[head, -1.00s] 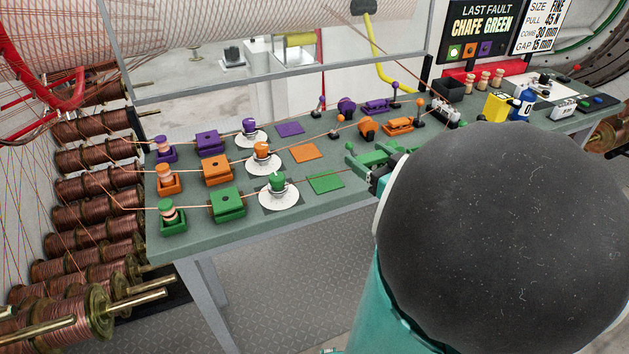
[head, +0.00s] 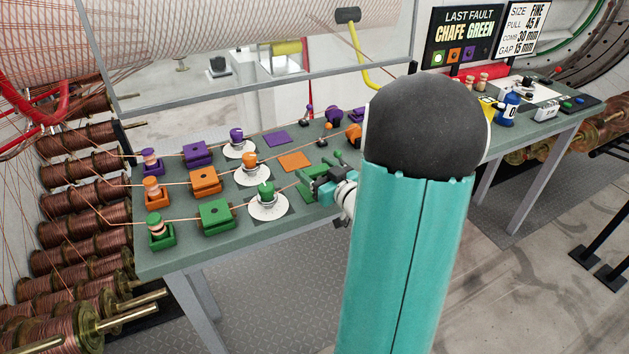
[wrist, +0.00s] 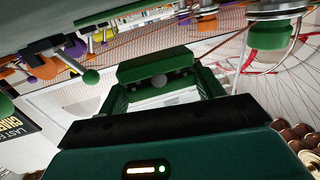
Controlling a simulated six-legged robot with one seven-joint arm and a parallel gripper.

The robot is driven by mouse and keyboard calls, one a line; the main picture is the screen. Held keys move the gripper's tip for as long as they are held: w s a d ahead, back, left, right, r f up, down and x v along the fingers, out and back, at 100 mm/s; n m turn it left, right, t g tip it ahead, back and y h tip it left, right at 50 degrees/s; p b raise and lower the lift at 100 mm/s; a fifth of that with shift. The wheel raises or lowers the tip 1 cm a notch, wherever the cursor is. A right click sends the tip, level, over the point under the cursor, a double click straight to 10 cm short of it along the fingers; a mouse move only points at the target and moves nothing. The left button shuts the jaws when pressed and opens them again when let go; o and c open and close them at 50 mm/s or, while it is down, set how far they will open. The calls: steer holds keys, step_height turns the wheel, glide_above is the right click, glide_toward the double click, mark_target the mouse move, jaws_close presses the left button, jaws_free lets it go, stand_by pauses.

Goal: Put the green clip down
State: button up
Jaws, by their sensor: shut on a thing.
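The green clip (head: 313,174) is in my gripper (head: 326,188), over the green square pad (head: 306,194) on the bench and hiding much of it. Whether the clip touches the pad cannot be told. In the wrist view my gripper (wrist: 160,92) is shut on the green clip (wrist: 156,68), with the bench above it in that tilted picture. The green-capped post (head: 266,194) on a white disc stands just left of the clip. The green block (head: 216,214) stands further left.
Orange (head: 294,161) and purple (head: 276,139) pads lie behind, each with its own post and block to the left. Thin copper wires run along the rows. Small knobbed levers (head: 323,141) stand behind the clip. My arm hides the bench's middle right.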

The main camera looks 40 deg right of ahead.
steer(key=f, duration=0.2)
steer(key=shift+w+f, duration=0.4)
steer(key=shift+f, duration=0.55)
steer(key=shift+f, duration=0.15)
steer(key=o, duration=1)
